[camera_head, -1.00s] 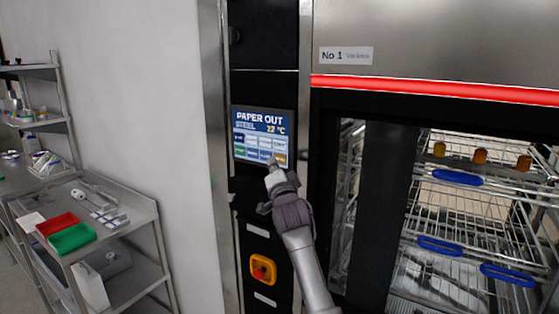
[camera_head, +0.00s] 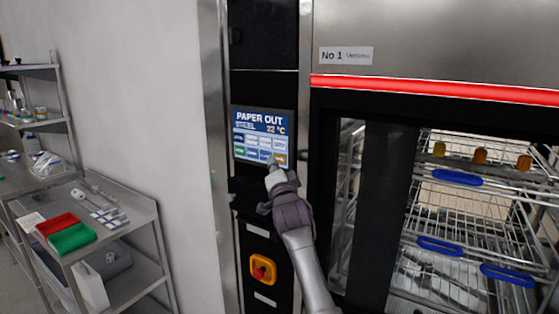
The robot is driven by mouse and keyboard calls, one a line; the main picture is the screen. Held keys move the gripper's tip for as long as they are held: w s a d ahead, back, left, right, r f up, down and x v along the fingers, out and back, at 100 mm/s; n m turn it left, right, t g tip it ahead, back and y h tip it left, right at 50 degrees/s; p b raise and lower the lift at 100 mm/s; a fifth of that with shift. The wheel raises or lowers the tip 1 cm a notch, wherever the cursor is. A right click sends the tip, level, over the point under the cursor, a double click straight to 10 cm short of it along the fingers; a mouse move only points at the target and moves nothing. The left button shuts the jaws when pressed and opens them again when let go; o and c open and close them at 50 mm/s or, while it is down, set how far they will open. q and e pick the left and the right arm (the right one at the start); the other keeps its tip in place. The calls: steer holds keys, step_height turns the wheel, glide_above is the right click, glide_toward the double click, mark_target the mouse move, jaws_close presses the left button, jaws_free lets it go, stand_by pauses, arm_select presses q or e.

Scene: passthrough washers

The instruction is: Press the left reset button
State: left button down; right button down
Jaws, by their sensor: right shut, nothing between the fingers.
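A touch screen (camera_head: 258,131) on the washer's black panel reads "PAPER OUT" and "22 °C". My right gripper (camera_head: 271,163) is shut and empty. The tip hides part of the bottom edge. My left gripper is not in view.
A red knob on a yellow plate (camera_head: 263,270) sits lower on the panel. The washer labelled "No 1" has a lit red strip (camera_head: 430,90) and a window showing wire racks. A metal cart (camera_head: 140,215) with red and green trays stands at left.

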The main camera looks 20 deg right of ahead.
steer(key=shift+w+d, duration=0.1)
steer(key=shift+d, duration=0.05)
steer(key=shift+w+d, duration=0.15)
steer(key=shift+d, duration=0.05)
steer(key=shift+w+d, duration=0.2)
steer(key=shift+d, duration=0.05)
stand_by(0.9)
steer(key=shift+s+a, duration=0.5)
steer(key=shift+a, duration=0.1)
steer(key=s+a, duration=0.1)
steer(key=a, duration=0.1)
steer(key=s+a, duration=0.2)
steer(key=shift+p, duration=0.4)
